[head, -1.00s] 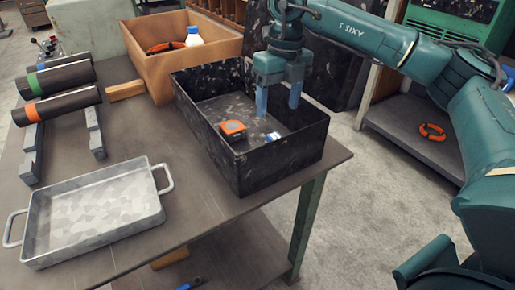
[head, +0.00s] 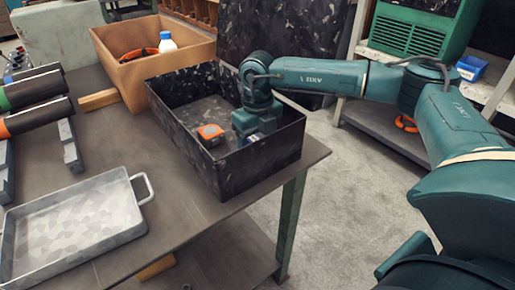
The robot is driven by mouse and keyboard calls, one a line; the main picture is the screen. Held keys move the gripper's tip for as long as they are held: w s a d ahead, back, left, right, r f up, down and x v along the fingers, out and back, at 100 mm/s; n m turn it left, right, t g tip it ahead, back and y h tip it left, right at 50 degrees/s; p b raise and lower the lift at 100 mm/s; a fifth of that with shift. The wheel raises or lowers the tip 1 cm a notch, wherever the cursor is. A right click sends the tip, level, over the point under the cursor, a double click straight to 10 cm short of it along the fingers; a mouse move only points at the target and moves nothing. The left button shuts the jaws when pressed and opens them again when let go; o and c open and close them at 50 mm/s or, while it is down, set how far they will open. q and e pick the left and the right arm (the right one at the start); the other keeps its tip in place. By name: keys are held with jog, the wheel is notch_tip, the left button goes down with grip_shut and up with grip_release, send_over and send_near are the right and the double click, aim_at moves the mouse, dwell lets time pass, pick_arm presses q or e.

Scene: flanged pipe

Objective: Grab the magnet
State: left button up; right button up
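A black speckled open box (head: 168,120) stands on the workbench. My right gripper (head: 252,138) reaches down into the box, near its right front wall. Its fingers are mostly hidden, so I cannot tell whether they are open or shut or touch anything. A small blue and white item, possibly the magnet, shows only as a bit of white and blue (head: 245,141) by the gripper; the rest is hidden. An orange and black block, like a tape measure (head: 211,133), lies on the box floor to the left of the gripper, apart from it. My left gripper is not in view.
A brown bin (head: 128,66) with a white bottle (head: 167,43) and an orange ring stands behind the box. A metal tray (head: 80,220) and dark pipes (head: 35,90) are at left. The box walls surround the gripper.

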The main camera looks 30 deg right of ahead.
jog(key=shift+f, duration=0.3)
jog(key=shift+c, duration=0.4)
jog(key=c, duration=1.3)
jog(key=shift+o, duration=0.2)
jog(key=shift+r, duration=0.1)
